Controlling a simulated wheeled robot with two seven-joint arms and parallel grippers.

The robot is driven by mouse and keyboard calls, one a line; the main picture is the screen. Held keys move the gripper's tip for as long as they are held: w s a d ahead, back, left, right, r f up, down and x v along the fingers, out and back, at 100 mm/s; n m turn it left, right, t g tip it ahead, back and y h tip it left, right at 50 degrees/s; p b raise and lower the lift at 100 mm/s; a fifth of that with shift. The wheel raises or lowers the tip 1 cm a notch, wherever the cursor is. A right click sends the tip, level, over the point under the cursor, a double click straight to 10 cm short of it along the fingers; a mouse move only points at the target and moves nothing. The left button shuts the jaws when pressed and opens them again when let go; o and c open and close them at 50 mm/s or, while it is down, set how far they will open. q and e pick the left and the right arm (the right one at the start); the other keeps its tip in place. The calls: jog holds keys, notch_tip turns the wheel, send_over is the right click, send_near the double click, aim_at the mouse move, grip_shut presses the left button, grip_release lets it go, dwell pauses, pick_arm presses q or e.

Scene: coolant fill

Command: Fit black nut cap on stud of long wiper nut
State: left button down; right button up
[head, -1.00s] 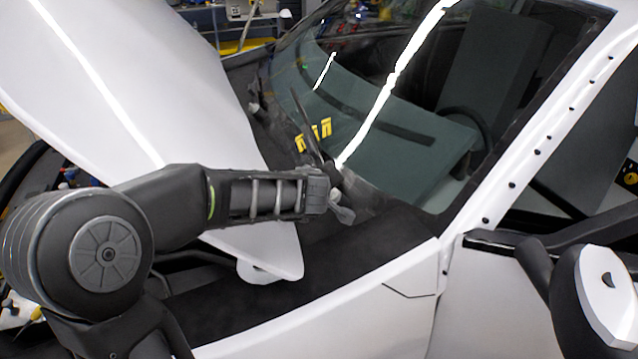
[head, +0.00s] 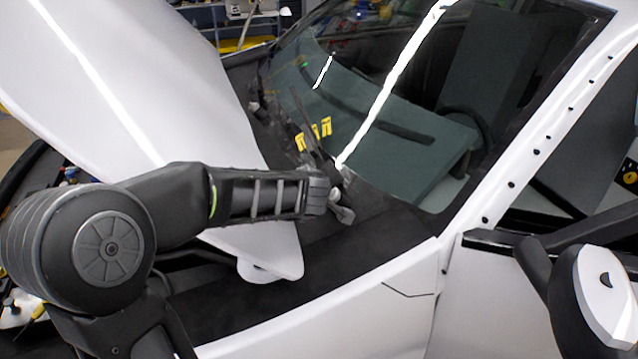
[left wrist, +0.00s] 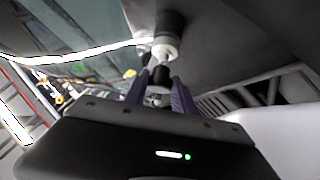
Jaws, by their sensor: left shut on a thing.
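My left gripper (head: 341,207) reaches in from the left to the base of the windshield, near a wiper arm (head: 307,128). In the left wrist view its two fingers (left wrist: 159,88) are shut on a small dark piece, which looks like the black nut cap (left wrist: 160,76). Just beyond the fingertips is a pale, stepped metal fitting (left wrist: 165,47), which looks like the long wiper nut, with a dark round part (left wrist: 170,22) behind it. The cap sits close to the fitting, roughly in line with it. I cannot tell whether they touch. My right gripper is in neither view.
The raised white hood (head: 130,80) hangs over the left side, its lower corner close beneath my left forearm. The windshield (head: 390,110) rises behind the gripper. The white fender (head: 330,315) and side mirror (head: 605,290) lie to the front and right. The dark cowl in between has some clear room.

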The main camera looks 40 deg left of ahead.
pick_arm(q)
jog(key=shift+w+d+f+b, duration=0.15)
jog(key=shift+w+f+b, duration=0.15)
jog(key=shift+f, duration=0.2)
jog(key=shift+w+d+f+b, duration=0.2)
jog(key=shift+f+b, duration=0.1)
jog(key=shift+f, duration=0.15)
jog(key=c, duration=1)
grip_release()
jog(key=shift+o, duration=0.2)
jog(key=shift+w, duration=0.1)
jog(key=p+v, duration=0.1)
jog(key=v, duration=0.6)
jog(key=shift+s+r+p, duration=0.2)
jog(key=shift+s+p, duration=0.15)
jog(key=shift+p, duration=0.05)
jog(key=shift+d, duration=0.1)
